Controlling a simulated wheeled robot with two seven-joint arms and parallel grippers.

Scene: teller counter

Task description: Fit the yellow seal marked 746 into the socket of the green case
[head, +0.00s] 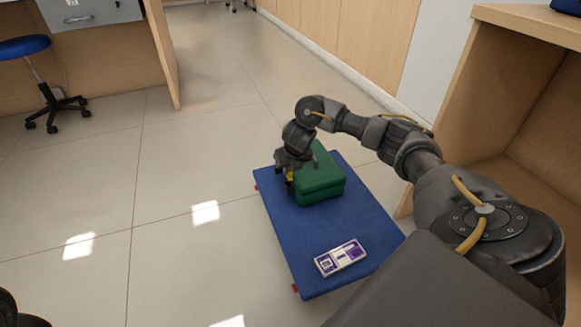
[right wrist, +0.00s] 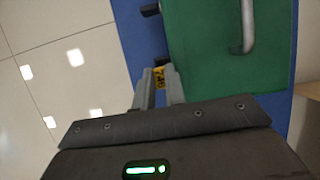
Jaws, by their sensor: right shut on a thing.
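The green case (head: 322,180) stands on a blue platform (head: 300,240), toward its far end. In the right wrist view the case (right wrist: 205,60) fills the upper right, with a metal handle (right wrist: 249,30) on it and dark fittings along its left edge. My right gripper (head: 290,184) is at the left side of the case. It is shut on the yellow seal (right wrist: 159,77), whose dark digits show partly between the fingers. The seal is close to the case edge; I cannot tell whether they touch. The socket is not clearly visible. My left gripper is not in view.
A purple and white box (head: 341,257) lies at the near end of the platform. A wooden counter (head: 540,110) stands at the right. A blue swivel chair (head: 45,75) and a desk are at the upper left. The tiled floor left of the platform is clear.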

